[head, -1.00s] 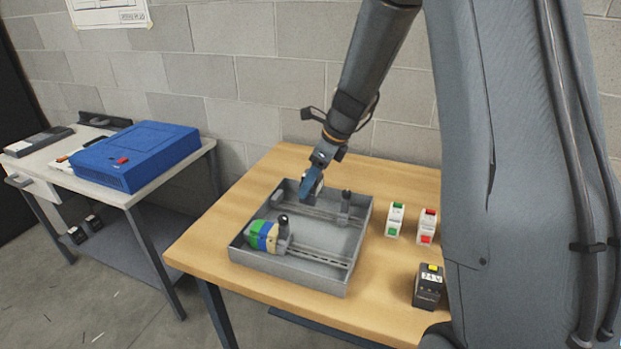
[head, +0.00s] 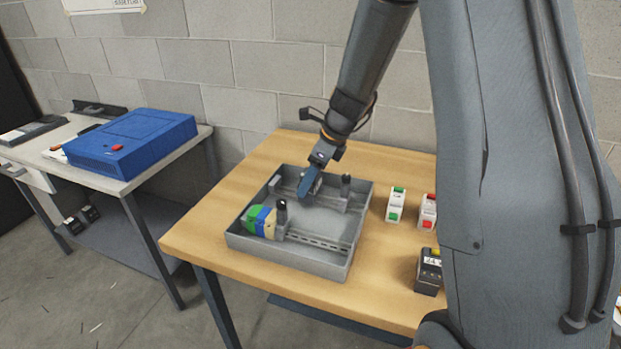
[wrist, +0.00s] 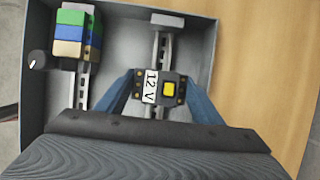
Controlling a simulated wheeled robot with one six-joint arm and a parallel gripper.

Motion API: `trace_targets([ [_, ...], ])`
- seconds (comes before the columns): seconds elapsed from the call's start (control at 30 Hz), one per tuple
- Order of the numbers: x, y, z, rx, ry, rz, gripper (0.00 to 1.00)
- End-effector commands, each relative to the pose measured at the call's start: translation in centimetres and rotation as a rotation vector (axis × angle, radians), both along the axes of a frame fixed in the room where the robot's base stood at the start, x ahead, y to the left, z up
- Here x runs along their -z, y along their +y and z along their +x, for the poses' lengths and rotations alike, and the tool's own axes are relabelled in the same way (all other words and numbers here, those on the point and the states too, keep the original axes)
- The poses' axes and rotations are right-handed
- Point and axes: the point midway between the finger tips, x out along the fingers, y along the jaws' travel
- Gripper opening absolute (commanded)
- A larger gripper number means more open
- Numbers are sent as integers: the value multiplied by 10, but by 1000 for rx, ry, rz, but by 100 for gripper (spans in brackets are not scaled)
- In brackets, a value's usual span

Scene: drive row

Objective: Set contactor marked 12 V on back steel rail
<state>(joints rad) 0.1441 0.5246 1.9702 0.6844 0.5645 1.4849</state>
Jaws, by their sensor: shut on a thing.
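The contactor marked 12 V (wrist: 160,87) is a dark block with a white label and a yellow square. In the wrist view my gripper (wrist: 158,90) is shut on it, one blue finger on each side. The contactor lies over the back steel rail (wrist: 162,46); I cannot tell whether it touches the rail. In the head view my gripper (head: 308,190) is down inside the grey tray (head: 290,262), at the back rail, and its fingers mostly hide the contactor. The front rail (head: 325,243) carries green, blue and tan blocks (head: 260,222) at its left.
Two white modules, one green-marked (head: 396,205) and one red-marked (head: 427,212), stand right of the tray. A black block with a yellow top (head: 430,272) stands nearer. A blue case (head: 132,145) lies on the left side table.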

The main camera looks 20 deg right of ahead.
Motion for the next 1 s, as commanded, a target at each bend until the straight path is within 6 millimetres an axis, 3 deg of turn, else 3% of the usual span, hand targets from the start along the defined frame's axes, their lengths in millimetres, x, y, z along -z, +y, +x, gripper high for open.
trace_targets([
  [0.97, 10, 0, 0, 0, -1, 1, 28],
  [1.0, 9, 0, 0, 0, -1, 1, 67],
])
